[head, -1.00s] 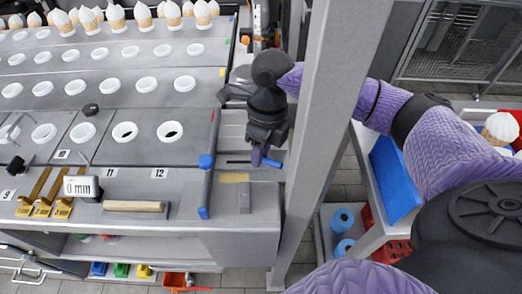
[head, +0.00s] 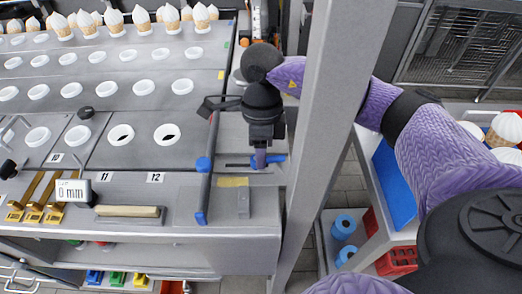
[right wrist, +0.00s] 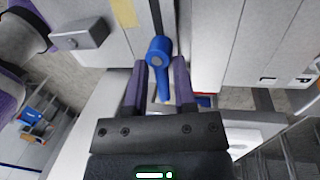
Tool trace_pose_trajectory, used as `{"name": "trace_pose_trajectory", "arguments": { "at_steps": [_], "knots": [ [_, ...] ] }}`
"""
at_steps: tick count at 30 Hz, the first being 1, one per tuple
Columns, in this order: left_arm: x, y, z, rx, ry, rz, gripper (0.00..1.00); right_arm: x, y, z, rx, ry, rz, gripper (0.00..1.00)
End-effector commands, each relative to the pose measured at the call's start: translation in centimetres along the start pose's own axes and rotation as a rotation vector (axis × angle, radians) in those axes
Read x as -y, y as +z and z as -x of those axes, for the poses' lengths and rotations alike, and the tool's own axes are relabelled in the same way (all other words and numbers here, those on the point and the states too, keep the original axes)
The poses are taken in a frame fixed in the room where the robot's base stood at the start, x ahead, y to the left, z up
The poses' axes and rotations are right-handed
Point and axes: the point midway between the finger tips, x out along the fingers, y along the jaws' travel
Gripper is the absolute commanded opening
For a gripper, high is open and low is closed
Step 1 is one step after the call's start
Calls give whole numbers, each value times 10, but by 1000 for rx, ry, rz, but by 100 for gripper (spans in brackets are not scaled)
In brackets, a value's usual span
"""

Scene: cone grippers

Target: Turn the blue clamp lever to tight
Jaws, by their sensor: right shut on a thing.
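The blue clamp lever (head: 280,158) sits on the grey bench top near its right end, just left of the grey post. My right gripper (head: 262,160) points down at it and is shut on it. In the right wrist view the lever's round blue head (right wrist: 158,50) shows just beyond the fingertips, and its blue arm lies between the two purple fingers (right wrist: 160,82). Part of the lever is hidden behind the fingers in the head view. My left gripper is not in view.
A tall grey post (head: 318,130) stands close to the right of the gripper. A bar with blue ends (head: 203,190) lies to the left. A yellow patch (head: 233,182) and a small grey block (head: 244,203) are in front. Cones stand at the back left.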

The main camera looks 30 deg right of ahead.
Motion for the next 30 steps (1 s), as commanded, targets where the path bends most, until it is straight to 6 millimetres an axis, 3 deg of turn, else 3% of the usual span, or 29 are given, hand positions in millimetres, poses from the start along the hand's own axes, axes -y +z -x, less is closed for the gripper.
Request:
{"name": "trace_pose_trajectory", "arguments": {
  "at_steps": [10, 11, 13, 23, 30],
  "knots": [
    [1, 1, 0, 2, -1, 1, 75, 1, 0, 2, 3, -4, 0, 0],
    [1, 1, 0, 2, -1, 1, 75, 1, 0, 2, 3, -4, 0, 40],
    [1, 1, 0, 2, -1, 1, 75, 1, 0, 1, 2, -4, 0, 54],
    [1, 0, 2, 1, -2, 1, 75, 0, 0, 6, 2, -3, 0, 55],
    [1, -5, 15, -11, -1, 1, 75, 0, 1, 66, 6, -7, 0, 55]
  ]
}}
